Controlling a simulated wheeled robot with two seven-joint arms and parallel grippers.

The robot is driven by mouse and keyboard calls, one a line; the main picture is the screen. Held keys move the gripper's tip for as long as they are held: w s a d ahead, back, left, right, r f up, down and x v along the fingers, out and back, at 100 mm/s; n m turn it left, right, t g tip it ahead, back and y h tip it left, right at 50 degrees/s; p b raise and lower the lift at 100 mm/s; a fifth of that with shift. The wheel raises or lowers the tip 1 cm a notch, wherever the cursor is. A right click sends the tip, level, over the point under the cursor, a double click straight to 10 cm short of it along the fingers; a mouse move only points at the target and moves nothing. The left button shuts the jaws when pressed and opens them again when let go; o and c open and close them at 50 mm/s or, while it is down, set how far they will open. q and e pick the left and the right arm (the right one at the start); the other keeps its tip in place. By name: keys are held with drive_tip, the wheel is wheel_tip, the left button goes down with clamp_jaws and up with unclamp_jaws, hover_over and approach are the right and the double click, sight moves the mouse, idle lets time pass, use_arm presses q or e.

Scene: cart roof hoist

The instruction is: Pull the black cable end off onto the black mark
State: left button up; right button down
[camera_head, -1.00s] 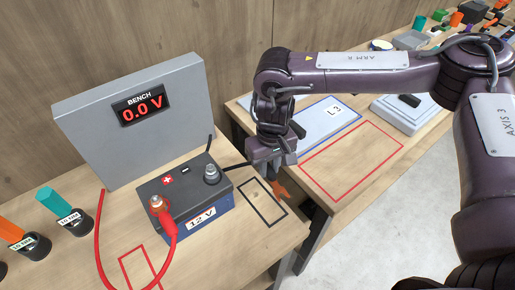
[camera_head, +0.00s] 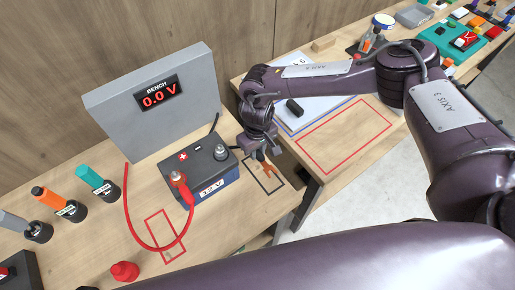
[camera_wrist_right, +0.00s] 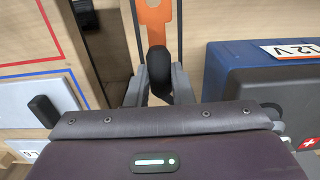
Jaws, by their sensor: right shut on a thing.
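The black cable end (camera_wrist_right: 157,62) sits between the fingers of my right gripper (camera_wrist_right: 158,88), which is shut on its black grip. Its orange, fork-shaped clamp (camera_head: 267,168) points down over the black mark (camera_head: 270,184), a black outlined rectangle on the bench right of the battery (camera_head: 210,188). I cannot tell whether the clamp touches the bench. In the head view my right gripper (camera_head: 257,152) hides most of the grip. The battery's grey post (camera_head: 221,153) is bare. My left gripper is out of view.
A red cable end (camera_head: 180,182) sits on the other post. The grey bench panel (camera_head: 190,88) reads 0.0 V. Coloured tools (camera_head: 98,184) stand at left. A red outlined mark (camera_head: 165,238) lies in front. A gap separates the bench from the right table (camera_head: 345,140).

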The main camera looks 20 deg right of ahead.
sight(257, 166)
drive_tip(key=shift+f, duration=0.2)
drive_tip(key=shift+f+b, duration=2)
drive_tip(key=shift+f, duration=1.15)
drive_tip(key=c, duration=1.2)
unclamp_jaws()
